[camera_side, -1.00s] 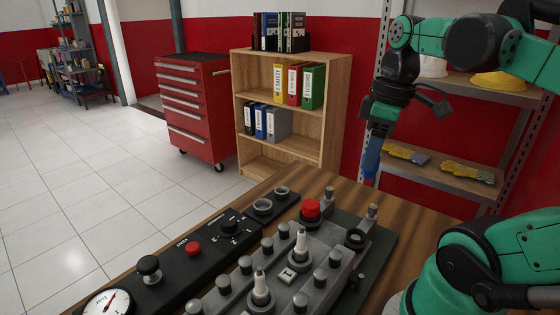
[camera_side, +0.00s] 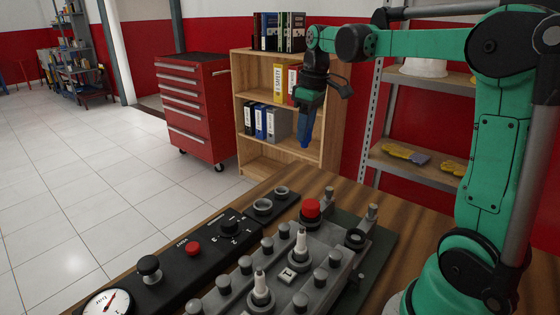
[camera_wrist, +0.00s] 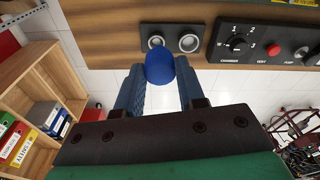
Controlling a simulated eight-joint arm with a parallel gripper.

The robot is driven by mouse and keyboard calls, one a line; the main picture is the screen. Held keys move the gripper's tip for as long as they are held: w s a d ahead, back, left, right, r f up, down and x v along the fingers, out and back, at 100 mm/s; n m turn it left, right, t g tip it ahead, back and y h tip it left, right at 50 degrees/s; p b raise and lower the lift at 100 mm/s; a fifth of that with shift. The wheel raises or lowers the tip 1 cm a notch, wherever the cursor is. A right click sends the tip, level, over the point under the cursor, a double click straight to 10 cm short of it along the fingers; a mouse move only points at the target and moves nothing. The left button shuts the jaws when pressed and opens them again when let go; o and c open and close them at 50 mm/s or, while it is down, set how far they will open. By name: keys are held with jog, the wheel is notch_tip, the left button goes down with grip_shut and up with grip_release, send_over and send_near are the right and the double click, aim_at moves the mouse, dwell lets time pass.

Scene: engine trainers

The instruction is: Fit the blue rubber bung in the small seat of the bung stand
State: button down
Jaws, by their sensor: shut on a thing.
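The blue rubber bung (camera_wrist: 160,66) is a rounded blue piece at the fingertips in the wrist view. My gripper (camera_wrist: 159,82) is shut on it; in the side view my gripper (camera_side: 305,140) points down, and the bung is hard to tell from the blue fingers. The bung stand (camera_side: 275,203) is a dark plate on the table, with two ringed round seats. The ring farther from the dial panel (camera_side: 281,190) looks slightly smaller than the nearer one (camera_side: 262,206). In the wrist view the bung partly overlaps the stand (camera_wrist: 172,40) near its left seat. The bung is held well above the table.
A black panel (camera_side: 205,250) with a gauge, knobs and a red button adjoins the stand. A grey engine block (camera_side: 285,270) with upright plugs and a red cap (camera_side: 311,208) stands to the right. A wooden bookcase (camera_side: 285,85) is behind the table.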

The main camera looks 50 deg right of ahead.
jog(key=shift+w+d+f, duration=0.1)
jog(key=shift+w+f, duration=0.9)
jog(key=shift+f, duration=1.2)
jog(key=shift+w+f, duration=1.05)
jog(key=shift+f, duration=1.15)
jog(key=shift+w+d+f, duration=0.1)
jog(key=shift+w+f, duration=0.9)
jog(key=shift+f, duration=1.2)
jog(key=shift+f, duration=0.95)
jog(key=shift+c, duration=0.2)
grip_release()
notch_tip(320, 180, up, 7)
